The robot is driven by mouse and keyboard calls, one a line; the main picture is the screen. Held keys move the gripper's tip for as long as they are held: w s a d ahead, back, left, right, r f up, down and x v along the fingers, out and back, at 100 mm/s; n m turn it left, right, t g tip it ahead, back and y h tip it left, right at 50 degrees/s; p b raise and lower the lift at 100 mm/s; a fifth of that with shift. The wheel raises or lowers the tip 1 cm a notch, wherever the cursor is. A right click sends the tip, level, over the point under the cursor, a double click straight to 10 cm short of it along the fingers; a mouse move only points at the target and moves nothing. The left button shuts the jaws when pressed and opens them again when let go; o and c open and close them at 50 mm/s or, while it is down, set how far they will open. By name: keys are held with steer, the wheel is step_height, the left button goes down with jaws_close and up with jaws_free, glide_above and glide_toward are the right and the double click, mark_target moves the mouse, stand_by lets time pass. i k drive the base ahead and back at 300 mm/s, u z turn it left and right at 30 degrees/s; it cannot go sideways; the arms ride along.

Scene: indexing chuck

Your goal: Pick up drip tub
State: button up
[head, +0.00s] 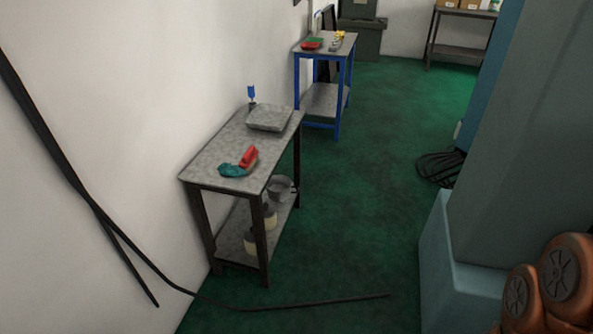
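A small grey metal tub (280,188) shows under the near table, at the right end of the lower shelf, partly hidden by the table's top and leg. It is the most tub-like thing in view, but I cannot tell for sure that it is the drip tub. A flat grey block or box (270,118) sits on the tabletop above. My gripper is not in view; only orange parts of my arm show at the lower right.
The near table (215,157) stands against the left wall, with a red brush-like object (248,157), a teal cloth (233,170) and a blue-topped item (251,94).

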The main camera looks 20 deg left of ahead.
mark_target(279, 188)
steer(key=u, duration=0.55)
steer(key=i, duration=0.85)
steer(key=u, duration=0.8)
steer(key=i, duration=1.5)
steer(key=z, duration=0.15)
